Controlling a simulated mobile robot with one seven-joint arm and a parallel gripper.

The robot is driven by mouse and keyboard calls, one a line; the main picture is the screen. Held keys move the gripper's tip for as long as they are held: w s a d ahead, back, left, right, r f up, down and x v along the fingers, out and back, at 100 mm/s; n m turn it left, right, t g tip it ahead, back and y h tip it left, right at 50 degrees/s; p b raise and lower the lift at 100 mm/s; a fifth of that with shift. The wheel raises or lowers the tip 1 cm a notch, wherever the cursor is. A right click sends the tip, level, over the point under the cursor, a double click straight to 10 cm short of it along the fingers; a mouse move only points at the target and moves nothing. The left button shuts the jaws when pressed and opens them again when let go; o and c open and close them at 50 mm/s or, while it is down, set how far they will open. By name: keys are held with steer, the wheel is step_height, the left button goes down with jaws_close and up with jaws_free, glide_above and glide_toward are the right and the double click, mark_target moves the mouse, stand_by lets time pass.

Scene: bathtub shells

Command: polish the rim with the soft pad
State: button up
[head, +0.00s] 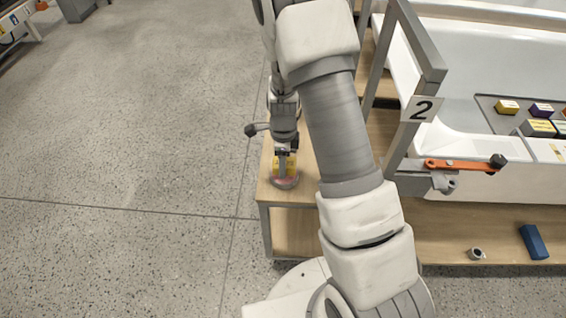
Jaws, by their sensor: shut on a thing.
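My gripper (284,162) points down over the left end of the wooden bench.
An orange clamp bar (455,164) sits along the near rim. A grey tray (487,102) in the shell holds several small boxes. A blue block (534,241) and a small ring (477,253) lie on the lower shelf.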

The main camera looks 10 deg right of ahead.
steer(key=shift+r+p, duration=1.95)
steer(key=shift+r, duration=0.8)
